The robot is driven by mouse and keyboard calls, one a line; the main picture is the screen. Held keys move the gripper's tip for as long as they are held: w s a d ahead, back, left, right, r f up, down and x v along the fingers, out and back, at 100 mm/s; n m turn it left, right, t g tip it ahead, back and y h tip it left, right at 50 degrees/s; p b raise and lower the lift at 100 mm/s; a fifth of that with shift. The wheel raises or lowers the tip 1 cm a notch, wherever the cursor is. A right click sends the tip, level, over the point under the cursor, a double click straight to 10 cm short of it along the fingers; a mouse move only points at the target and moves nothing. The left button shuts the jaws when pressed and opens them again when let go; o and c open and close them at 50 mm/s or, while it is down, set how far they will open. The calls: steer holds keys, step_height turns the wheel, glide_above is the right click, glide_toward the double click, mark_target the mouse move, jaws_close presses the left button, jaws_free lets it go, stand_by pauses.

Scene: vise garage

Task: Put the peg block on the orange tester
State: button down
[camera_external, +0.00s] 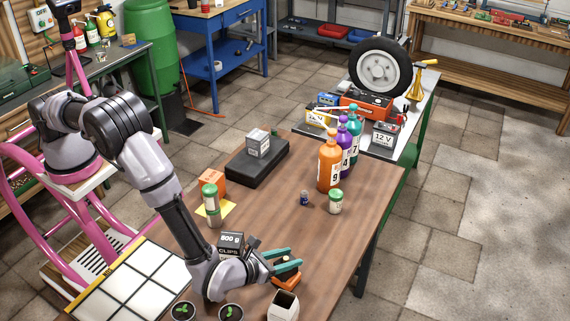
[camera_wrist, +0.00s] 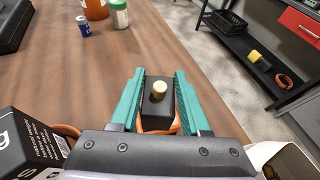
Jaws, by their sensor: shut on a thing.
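The peg block (camera_wrist: 157,108), a black block with a pale round peg on top, is between the teal fingers of my gripper (camera_wrist: 160,88) in the wrist view. The fingers are shut on its sides. An orange thing, apparently the orange tester (camera_wrist: 174,127), shows at the block's lower edge and is mostly hidden by it. In the external view my gripper (camera_external: 286,262) is low at the table's near end, with the orange thing (camera_external: 287,278) directly beneath. I cannot tell whether the block rests on it or is just above it.
A black box marked CLIPS (camera_external: 231,244) stands close left of my gripper. Numbered bottles (camera_external: 328,168), a green-lidded jar (camera_external: 336,202) and a small blue can (camera_external: 304,198) stand farther back. The mid-table is clear.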

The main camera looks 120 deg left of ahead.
steer(key=shift+f, duration=0.2)
steer(key=shift+c, duration=1.9)
jaws_free()
